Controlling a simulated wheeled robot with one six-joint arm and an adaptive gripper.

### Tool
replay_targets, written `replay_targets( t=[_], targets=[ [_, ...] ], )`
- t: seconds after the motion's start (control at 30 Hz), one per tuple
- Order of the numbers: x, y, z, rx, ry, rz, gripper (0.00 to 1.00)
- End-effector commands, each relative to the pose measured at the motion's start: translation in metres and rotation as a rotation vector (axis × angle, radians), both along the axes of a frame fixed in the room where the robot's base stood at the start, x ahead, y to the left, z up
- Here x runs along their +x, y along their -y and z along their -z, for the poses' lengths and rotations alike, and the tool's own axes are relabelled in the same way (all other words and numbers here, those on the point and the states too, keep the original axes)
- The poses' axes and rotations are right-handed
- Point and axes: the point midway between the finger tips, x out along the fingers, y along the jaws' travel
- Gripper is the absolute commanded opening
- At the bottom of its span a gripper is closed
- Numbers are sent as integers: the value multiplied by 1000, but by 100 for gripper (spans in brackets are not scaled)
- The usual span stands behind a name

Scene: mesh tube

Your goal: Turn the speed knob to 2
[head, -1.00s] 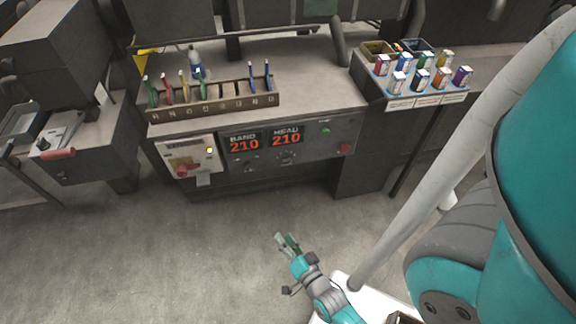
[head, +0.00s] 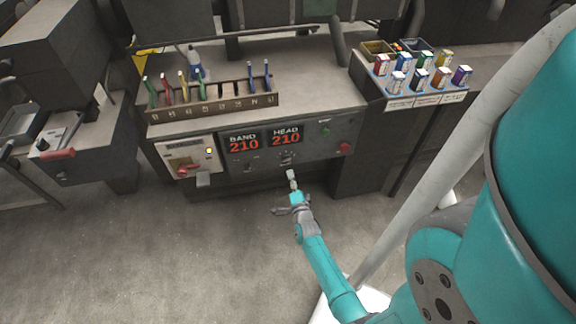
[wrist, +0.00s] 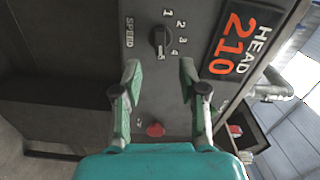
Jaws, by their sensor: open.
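The speed knob (wrist: 160,40) is small and black, with numbers around its right side and the word SPEED to its left in the wrist view. In the head view the knob (head: 286,158) is tiny, under the HEAD display. My gripper (wrist: 158,78) is open and empty, its fingertips either side of and below the knob in the wrist view, apart from it. In the head view my gripper (head: 292,180) is just below the panel's knob area.
The HEAD display (head: 286,138) reads 210, beside the BAND display (head: 244,144), also 210. A red button (head: 344,147) is to the right, and a red-handled switch (head: 187,168) to the left. Open floor (head: 180,265) lies before the machine.

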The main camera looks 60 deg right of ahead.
Motion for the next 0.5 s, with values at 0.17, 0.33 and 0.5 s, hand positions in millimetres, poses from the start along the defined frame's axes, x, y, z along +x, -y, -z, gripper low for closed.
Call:
replay_targets(
  t=[0.17, 0.33, 0.5],
  targets=[
    [21, 25, -1, -2, 0, 1, 42],
    [36, 42, -1, -1, 0, 0, 42],
    [44, 51, 0, -1, -1, -1, 42]
  ],
)
